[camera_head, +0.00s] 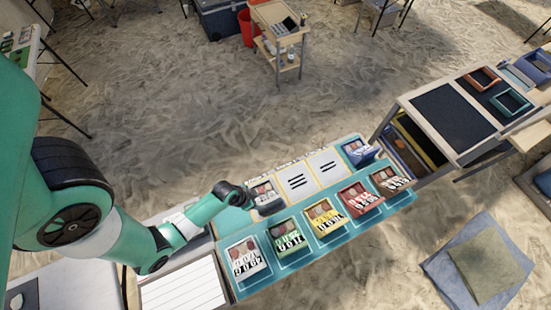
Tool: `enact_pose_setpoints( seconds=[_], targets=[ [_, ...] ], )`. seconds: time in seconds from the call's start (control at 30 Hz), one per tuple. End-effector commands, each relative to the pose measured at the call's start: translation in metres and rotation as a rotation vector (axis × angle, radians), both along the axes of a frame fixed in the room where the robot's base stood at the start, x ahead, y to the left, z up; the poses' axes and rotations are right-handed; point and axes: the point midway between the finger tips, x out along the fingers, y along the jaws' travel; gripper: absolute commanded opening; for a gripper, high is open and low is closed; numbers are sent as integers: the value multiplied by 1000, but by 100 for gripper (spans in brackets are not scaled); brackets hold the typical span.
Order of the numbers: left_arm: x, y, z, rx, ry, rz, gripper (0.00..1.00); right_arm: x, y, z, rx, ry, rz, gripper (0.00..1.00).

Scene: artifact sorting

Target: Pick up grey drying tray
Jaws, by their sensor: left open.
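A grey tray (268,208) with reddish pieces in it sits at the back left of the teal sorting board (292,285). My left arm comes in from the left, and its dark left gripper (247,197) is open at the left side of this tray. The gripper hides part of the tray's left edge, and I cannot tell whether the fingers touch it. My right gripper is not in view.
A bench (397,103) adjoins on the right. Sandy floor lies behind.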

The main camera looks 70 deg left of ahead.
Motion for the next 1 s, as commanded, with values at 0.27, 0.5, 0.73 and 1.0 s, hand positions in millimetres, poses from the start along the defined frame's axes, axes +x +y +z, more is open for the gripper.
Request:
enact_pose_setpoints(
  seconds=[0.27,0.5,0.73,1.0],
  targets=[
    [11,4,-21,5,-8,2,55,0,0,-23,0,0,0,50],
    [27,7,-58,5,-8,3,55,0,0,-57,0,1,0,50],
    [31,8,-64,5,-8,3,55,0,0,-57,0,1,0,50],
    [46,11,-104,4,-7,2,55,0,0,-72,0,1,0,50]
  ],
)
